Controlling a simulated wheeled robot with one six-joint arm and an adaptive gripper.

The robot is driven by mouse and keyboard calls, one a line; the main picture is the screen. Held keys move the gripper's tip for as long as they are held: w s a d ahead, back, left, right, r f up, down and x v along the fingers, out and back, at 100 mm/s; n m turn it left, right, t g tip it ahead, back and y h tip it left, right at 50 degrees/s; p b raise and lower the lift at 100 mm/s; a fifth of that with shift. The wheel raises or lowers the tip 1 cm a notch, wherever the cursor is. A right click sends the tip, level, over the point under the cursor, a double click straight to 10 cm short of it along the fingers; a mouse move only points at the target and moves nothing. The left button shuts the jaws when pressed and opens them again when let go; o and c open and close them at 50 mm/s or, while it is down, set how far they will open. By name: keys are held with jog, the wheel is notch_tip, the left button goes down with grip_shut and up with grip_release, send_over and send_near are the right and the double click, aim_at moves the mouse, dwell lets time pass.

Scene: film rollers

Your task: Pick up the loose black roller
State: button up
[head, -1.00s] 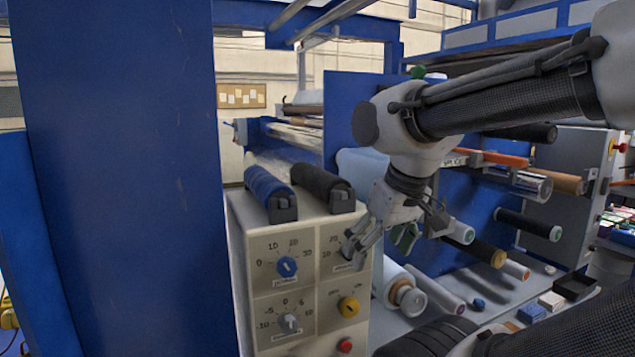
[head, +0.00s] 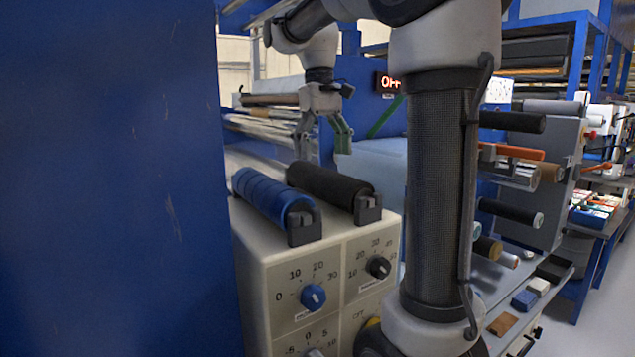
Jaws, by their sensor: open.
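The loose black roller (head: 325,184) lies in a black cradle on top of the beige control cabinet (head: 265,246), to the right of a blue roller (head: 268,196) in its own cradle. My gripper (head: 322,150) hangs from my arm above and behind the black roller's far end. Its fingers point down and are spread apart with nothing between them. The gripper appears clear of the roller, though the exact gap is hard to judge.
A large blue machine post (head: 110,180) fills the left side. The cabinet front has several knobs, including a blue one (head: 313,297) and a black one (head: 378,267). Other mounted rollers, such as a black one (head: 510,213), stick out from the machine at right.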

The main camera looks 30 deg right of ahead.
aim_at(326, 181)
jog(key=f, duration=0.7)
jog(key=shift+s+f, duration=0.15)
jog(key=shift+s, duration=0.2)
jog(key=shift+d, duration=0.1)
jog(key=c, duration=1.5)
